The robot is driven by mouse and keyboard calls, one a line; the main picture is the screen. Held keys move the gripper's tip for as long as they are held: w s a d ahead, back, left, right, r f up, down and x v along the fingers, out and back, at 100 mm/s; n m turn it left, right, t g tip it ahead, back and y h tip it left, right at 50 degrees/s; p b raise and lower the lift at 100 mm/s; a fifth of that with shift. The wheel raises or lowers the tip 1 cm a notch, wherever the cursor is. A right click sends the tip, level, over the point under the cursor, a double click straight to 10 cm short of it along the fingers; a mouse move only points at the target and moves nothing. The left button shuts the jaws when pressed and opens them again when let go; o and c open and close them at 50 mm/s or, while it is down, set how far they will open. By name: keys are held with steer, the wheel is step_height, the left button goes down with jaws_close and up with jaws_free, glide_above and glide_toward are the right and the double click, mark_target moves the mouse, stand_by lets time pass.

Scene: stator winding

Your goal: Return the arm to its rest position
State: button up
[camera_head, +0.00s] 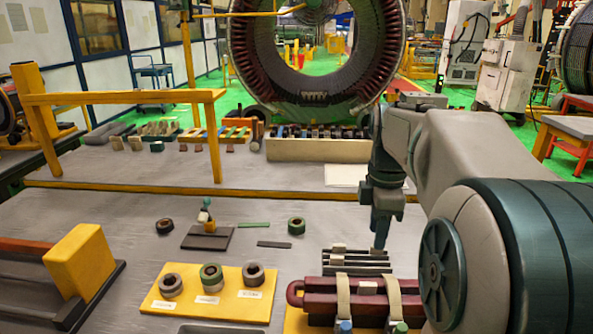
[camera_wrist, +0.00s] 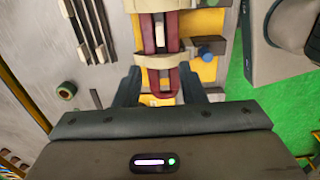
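My gripper (camera_head: 381,241) points down on the right side of the bench in the head view, beside my own large arm link. In the wrist view my gripper (camera_wrist: 160,85) shows two dark fingers set apart, with nothing held between them. Beyond the fingers is a dark red coil (camera_wrist: 171,85) bound with cream straps on a yellow base. In the head view the coil (camera_head: 313,293) lies at the front right, its right end hidden by my arm. The exact height of the fingers above the bench is hard to tell.
Grey slotted bars (camera_head: 345,261) stand behind the coil. A yellow tray (camera_head: 220,307) holds three tape rolls. A yellow block fixture (camera_head: 78,262) stands at the left, and a yellow frame (camera_head: 120,97) behind it. A large stator ring (camera_head: 245,60) stands at the back.

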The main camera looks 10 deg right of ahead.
steer(key=s+a+f+m+t, duration=0.3)
steer(key=s+a+f+m, duration=0.7)
steer(key=m, duration=0.5)
steer(key=shift+s+a, duration=1)
steer(key=shift+s, duration=0.2)
